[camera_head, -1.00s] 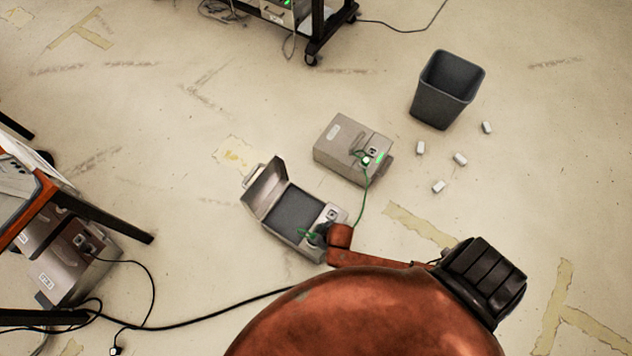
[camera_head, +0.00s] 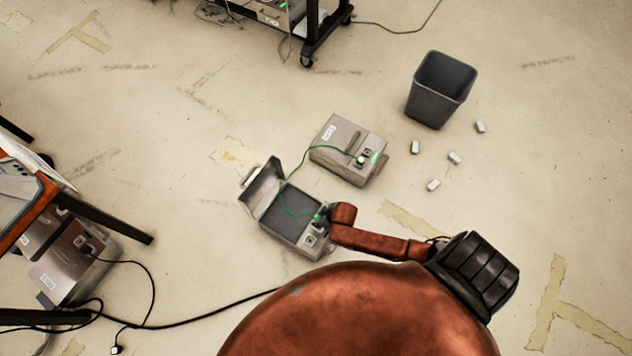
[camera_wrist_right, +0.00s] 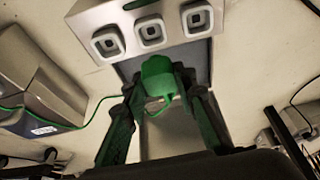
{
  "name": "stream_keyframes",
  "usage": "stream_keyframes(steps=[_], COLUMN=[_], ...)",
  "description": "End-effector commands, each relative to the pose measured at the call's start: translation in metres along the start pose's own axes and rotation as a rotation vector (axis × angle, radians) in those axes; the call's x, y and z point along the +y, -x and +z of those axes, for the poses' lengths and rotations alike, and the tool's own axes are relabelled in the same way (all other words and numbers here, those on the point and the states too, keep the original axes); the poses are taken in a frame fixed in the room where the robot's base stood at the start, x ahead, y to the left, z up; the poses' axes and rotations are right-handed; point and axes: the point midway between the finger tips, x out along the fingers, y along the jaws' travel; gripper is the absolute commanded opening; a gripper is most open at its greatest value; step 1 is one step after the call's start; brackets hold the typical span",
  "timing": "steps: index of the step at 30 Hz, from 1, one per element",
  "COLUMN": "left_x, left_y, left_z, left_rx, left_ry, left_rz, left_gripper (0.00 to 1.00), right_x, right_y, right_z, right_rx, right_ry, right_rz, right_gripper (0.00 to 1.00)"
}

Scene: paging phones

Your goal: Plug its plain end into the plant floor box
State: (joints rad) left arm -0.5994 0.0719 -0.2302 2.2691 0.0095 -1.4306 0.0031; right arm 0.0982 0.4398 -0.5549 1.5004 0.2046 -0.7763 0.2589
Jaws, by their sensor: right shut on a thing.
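An open floor box (camera_head: 308,241) with a raised lid, dark inside and a socket strip on its right edge stands mid-floor in the head view. My right gripper (camera_head: 323,217) is over this strip, partly hidden by my arm. In the wrist view the right gripper (camera_wrist_right: 160,85) is shut on a green plug (camera_wrist_right: 158,76). The plug is just short of a row of three pale square sockets (camera_wrist_right: 150,32) in the picture; whether it touches the box is unclear. A green cable (camera_head: 312,153) runs from a closed grey box (camera_head: 335,158) with green lights. My left gripper is not in view.
A dark bin (camera_head: 441,89) and several small white blocks (camera_head: 433,185) are at the right. A desk (camera_head: 30,215) and a grey case (camera_head: 75,265) are at the left. A black cable (camera_head: 215,314) crosses the floor. A wheeled cart (camera_head: 322,35) is at the top.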

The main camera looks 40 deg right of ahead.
Motion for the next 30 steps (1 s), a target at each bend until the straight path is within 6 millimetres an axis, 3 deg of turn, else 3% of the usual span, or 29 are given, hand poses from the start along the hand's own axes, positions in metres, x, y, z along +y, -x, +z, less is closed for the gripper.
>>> stream_keyframes(steps=[16,30], left_x=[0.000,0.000], left_y=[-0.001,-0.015], left_z=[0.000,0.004], left_rx=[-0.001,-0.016], left_ry=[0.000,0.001], left_rz=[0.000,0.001], left_gripper=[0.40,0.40], right_x=[0.003,0.002], right_y=[-0.003,-0.024], right_z=[0.001,0.011], right_rx=[-0.001,-0.001], right_ry=[0.000,-0.001], right_rz=[0.000,-0.001], right_gripper=[0.01,0.01])
